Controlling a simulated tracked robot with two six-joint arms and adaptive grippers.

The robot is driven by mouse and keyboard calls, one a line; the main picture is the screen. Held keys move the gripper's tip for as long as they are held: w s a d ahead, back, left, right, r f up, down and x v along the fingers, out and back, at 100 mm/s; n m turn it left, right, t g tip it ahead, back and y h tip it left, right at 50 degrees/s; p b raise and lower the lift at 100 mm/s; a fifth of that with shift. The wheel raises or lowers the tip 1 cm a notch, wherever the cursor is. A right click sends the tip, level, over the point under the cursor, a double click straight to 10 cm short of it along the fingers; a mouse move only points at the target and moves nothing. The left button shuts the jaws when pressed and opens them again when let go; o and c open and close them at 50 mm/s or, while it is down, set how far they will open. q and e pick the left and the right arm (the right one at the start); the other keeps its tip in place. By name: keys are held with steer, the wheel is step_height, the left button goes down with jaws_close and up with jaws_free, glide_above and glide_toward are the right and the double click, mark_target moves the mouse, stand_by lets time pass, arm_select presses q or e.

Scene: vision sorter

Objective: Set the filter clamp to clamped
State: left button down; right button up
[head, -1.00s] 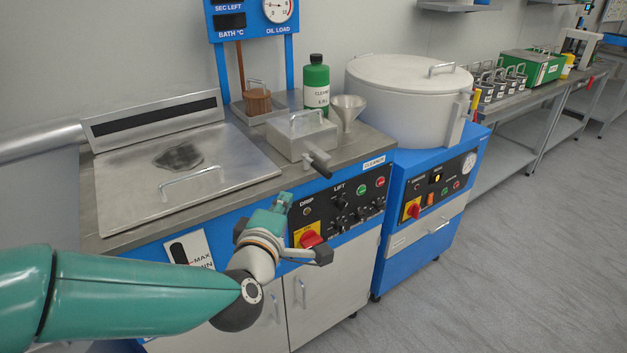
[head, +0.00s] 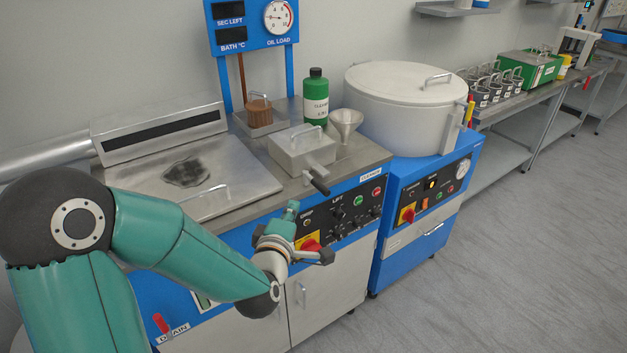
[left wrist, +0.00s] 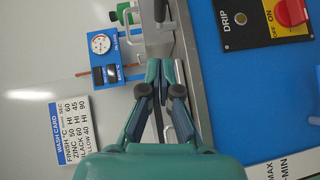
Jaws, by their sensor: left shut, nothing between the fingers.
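A steel box (head: 303,151) with a wire handle on its lid stands at the front of the steel worktop. A lever with a black grip (head: 318,185) juts out from it over the front edge; it looks like the filter clamp, but no label on it is readable. My left gripper (head: 291,210) is just below and left of the lever's end, in front of the blue control panel, apart from the lever as far as I can tell. In the left wrist view my left gripper (left wrist: 160,68) has its fingertips together and holds nothing. My right gripper is out of view.
A steel lid (head: 235,170) with a bar handle covers the left of the worktop. A green bottle (head: 316,100) and a funnel (head: 345,122) stand behind the box. The red switch (head: 309,245) is close beneath my gripper. A white drum (head: 400,110) stands right.

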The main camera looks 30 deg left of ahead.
mark_target(315, 186)
arm_select(q)
steer(key=w, duration=0.2)
steer(key=w+p, duration=0.1)
steer(key=w, duration=0.2)
steer(key=w+f+p, duration=0.1)
steer(key=w, duration=0.1)
steer(key=shift+w+a+f, duration=0.1)
steer(key=shift+w+a, duration=0.2)
steer(key=shift+w+d+f, duration=0.1)
steer(key=shift+w+f, duration=0.05)
steer(key=shift+w, duration=0.2)
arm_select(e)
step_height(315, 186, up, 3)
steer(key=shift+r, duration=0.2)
